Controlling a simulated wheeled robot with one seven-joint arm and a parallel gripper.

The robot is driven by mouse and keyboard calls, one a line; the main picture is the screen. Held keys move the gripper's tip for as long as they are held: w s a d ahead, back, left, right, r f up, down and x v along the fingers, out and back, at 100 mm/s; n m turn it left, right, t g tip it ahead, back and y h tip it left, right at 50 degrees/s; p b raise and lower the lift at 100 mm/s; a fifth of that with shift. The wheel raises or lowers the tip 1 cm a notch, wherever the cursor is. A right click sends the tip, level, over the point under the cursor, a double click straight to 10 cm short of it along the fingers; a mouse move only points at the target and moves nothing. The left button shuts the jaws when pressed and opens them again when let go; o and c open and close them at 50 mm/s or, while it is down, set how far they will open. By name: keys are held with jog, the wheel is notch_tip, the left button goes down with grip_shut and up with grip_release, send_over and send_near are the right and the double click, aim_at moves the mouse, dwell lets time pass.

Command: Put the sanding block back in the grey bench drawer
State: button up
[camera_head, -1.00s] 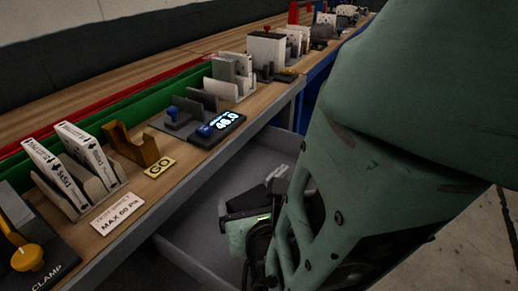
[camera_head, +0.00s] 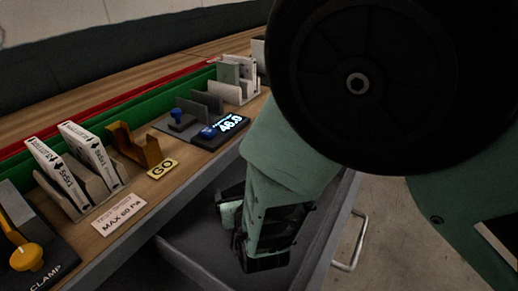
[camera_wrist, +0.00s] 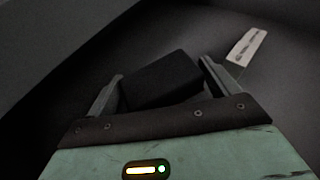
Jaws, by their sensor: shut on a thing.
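The grey bench drawer (camera_head: 192,232) is pulled open under the bench, its handle at the right. My gripper reaches down into it in the head view, partly hidden by my own arm. In the wrist view my gripper (camera_wrist: 163,85) is shut on a dark block, the sanding block (camera_wrist: 160,80), with one finger at each side. The grey drawer surface (camera_wrist: 215,25) lies around and beyond the block. I cannot tell whether the block touches the drawer floor. The block is not clear in the head view.
A white label (camera_wrist: 246,46) lies on the grey surface right of the fingers. The bench above holds boxed filters (camera_head: 88,150), a lit display (camera_head: 230,124), a GO plate (camera_head: 161,168) and a yellow clamp knob (camera_head: 27,257). The drawer's left part looks clear.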

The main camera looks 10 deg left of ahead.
jog(key=shift+w+a+f, duration=0.2)
jog(key=shift+w+f, duration=0.25)
jog(key=shift+w+a+f, duration=0.15)
jog(key=shift+w+f, duration=0.25)
jog(key=shift+w, duration=0.05)
jog(key=shift+f, duration=0.1)
jog(key=shift+f, duration=0.15)
jog(key=o, duration=0.8)
jog(key=shift+o, duration=0.2)
jog(key=shift+r, duration=0.2)
